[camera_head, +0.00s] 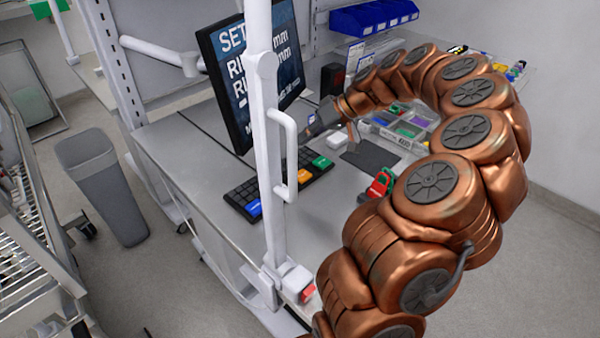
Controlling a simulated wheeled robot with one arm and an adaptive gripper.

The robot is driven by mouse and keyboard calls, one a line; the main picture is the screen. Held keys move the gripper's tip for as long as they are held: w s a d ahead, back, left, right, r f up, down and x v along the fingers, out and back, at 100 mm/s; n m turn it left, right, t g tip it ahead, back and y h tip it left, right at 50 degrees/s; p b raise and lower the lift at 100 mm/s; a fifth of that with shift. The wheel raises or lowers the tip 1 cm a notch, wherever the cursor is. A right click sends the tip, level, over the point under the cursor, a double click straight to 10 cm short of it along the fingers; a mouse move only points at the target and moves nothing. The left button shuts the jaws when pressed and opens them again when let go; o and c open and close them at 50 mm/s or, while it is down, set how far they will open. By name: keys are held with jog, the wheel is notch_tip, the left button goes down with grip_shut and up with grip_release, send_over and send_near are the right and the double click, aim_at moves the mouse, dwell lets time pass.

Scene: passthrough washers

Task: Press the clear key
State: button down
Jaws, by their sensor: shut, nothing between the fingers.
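A black keypad (316,171) lies on the grey bench in front of a monitor (222,72). It has a blue key (254,208) at its near left end, and an orange key (304,176) and a green key (321,162) toward its right end. The labels are too small to read, so I cannot tell which is the clear key. My gripper (307,136) is shut and empty, at the end of my curled copper arm. It appears above and behind the keypad's right end, apart from the keys. A white post and handle hide the keypad's middle.
The white upright post (266,130) with its handle stands in front of the bench. A small white box (338,140), a red padlock-like item (380,183) and a parts tray (405,130) are on the bench. A grey bin (100,180) stands on the floor at left.

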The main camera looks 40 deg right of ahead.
jog(key=shift+f, duration=0.15)
jog(key=b, duration=0.2)
send_over(305, 174)
notch_tip(305, 174, down, 7)
jog(key=shift+f+b, duration=0.55)
jog(key=shift+f, duration=0.25)
jog(key=shift+a+f+b, duration=0.1)
jog(key=shift+f+b, duration=0.8)
jog(key=shift+b, duration=0.45)
dwell(1.8)
jog(key=shift+r, duration=0.95)
jog(key=shift+r, duration=0.1)
jog(key=shift+r, duration=2.4)
